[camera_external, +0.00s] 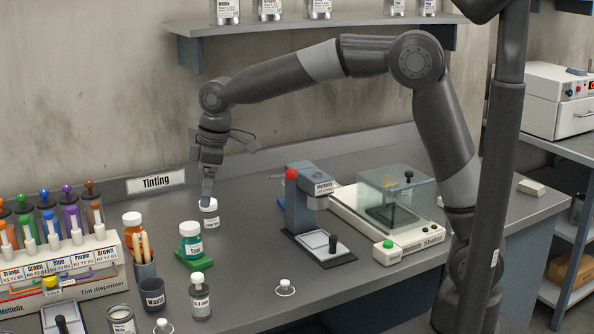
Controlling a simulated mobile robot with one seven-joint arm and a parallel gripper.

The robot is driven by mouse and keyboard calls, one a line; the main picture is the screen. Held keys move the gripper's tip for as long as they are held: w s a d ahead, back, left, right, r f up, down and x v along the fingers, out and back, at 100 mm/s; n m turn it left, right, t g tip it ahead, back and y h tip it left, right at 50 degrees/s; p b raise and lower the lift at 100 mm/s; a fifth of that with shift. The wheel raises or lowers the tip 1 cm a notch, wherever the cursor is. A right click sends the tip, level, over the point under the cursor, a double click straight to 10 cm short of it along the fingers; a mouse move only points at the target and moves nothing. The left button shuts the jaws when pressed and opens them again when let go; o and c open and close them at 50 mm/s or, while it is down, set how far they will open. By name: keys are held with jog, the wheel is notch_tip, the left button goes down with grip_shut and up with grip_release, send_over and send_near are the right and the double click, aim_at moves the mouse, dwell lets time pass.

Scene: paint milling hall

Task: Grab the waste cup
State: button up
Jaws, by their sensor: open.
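The waste cup (153,291) is a small dark grey cup with a white label reading "Waste". It stands upright on the grey bench at the front left, just in front of a grey holder with wooden sticks. My gripper (207,197) is open and points down. It is behind and to the right of the waste cup, at the top of a small white-labelled jar (210,220). Whether the fingers touch this jar I cannot tell. The inside of the waste cup is not clearly visible.
The stick holder (145,270) is close behind the cup. A teal jar (190,241) on a green pad and a capped bottle (200,300) stand to its right. The tint dispenser (70,265) is on the left. The bench's middle front is mostly clear.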

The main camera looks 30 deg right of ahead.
aim_at(151, 286)
jog(key=s+a+f+n+g, duration=0.1)
jog(key=s+a+f+n, duration=0.2)
jog(key=a, duration=0.5)
jog(key=s+a+f+n, duration=0.1)
jog(key=s+a+f, duration=0.1)
jog(key=a+f, duration=0.45)
jog(key=f, duration=0.3)
jog(key=a+f, duration=0.1)
jog(key=f, duration=0.2)
jog(key=a+f, duration=0.1)
jog(key=f, duration=0.2)
jog(key=shift+a+f, duration=0.1)
jog(key=shift+f, duration=0.25)
jog(key=shift+c, duration=0.4)
jog(key=c, duration=1)
jog(key=shift+o, duration=0.2)
jog(key=shift+r, duration=0.15)
